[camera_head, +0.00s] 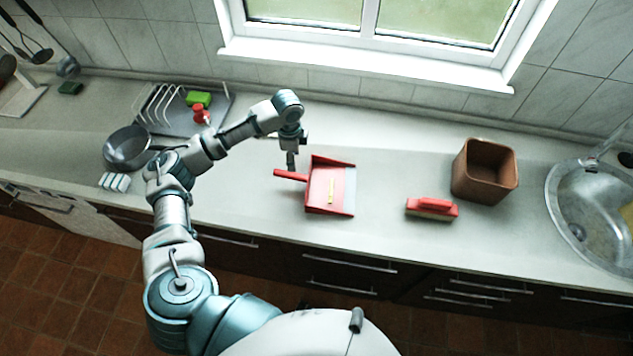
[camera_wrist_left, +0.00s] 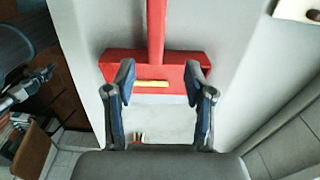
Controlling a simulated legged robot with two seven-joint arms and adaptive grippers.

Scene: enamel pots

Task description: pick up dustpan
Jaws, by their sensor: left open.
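The red dustpan (camera_head: 318,190) lies on the pale counter below the window, its handle (camera_head: 289,174) pointing left and its pale front edge to the right. A small yellow strip shows on it. My left gripper (camera_head: 291,165) is over the handle side of the dustpan in the head view, pointing down. In the left wrist view, the dustpan (camera_wrist_left: 120,64) lies beyond the two spread fingers of my gripper (camera_wrist_left: 160,78), with its handle pointing up the picture. The jaws are open with nothing between them; contact cannot be told. My right gripper is out of view.
A red brush (camera_head: 432,208) lies right of the dustpan, before a brown square container (camera_head: 485,172). A round sink (camera_head: 590,210) is at far right. A pan (camera_head: 127,148) and a dish rack (camera_head: 180,112) stand left. Clear counter lies between dustpan and brush.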

